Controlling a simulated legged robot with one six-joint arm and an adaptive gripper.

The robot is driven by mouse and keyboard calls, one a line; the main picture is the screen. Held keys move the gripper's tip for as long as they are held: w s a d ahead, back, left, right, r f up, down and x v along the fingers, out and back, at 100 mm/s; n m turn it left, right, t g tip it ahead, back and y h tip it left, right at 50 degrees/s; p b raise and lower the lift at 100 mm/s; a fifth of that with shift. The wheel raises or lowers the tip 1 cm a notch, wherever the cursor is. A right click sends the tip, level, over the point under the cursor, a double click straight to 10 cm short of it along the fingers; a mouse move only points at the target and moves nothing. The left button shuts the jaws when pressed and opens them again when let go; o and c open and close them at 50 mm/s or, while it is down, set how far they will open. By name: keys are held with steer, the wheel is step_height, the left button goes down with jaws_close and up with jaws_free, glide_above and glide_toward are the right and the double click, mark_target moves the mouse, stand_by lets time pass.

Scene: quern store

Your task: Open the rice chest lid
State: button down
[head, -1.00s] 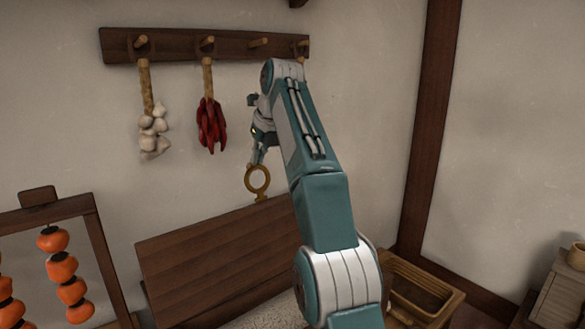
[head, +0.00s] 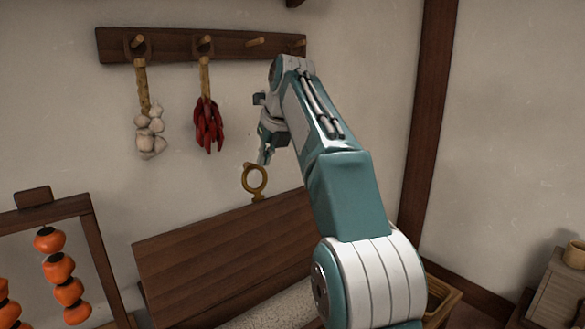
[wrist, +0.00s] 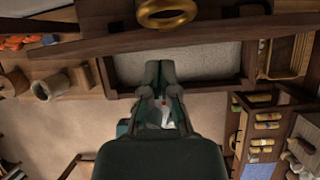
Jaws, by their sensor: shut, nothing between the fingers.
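The rice chest lid (head: 225,250) is a dark plank panel, raised and leaning back toward the wall in the head view. A brass ring (head: 254,179) stands on its upper edge; the ring also shows at the top of the wrist view (wrist: 167,13). Pale rice (head: 285,306) shows in the open chest below the lid, partly hidden by my arm. My gripper (head: 264,158) is just above and right of the ring in the head view. In the wrist view its fingers (wrist: 160,68) are together and empty, apart from the ring, over the rice.
Garlic (head: 149,132) and red chillies (head: 208,125) hang from a peg rail (head: 225,43) on the wall. A rack of orange persimmons (head: 90,225) stands left of the chest. A wooden bin (wrist: 290,55) lies right of it.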

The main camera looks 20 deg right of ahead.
steer(key=s+d+f+n, duration=0.1)
steer(key=s+f+n, duration=0.2)
steer(key=s+n, duration=0.95)
steer(key=s+a+f+n+h, duration=0.2)
steer(key=s+f+n, duration=1.6)
steer(key=s, duration=0.5)
steer(key=shift+f+n+t, duration=0.4)
steer(key=shift+n, duration=0.85)
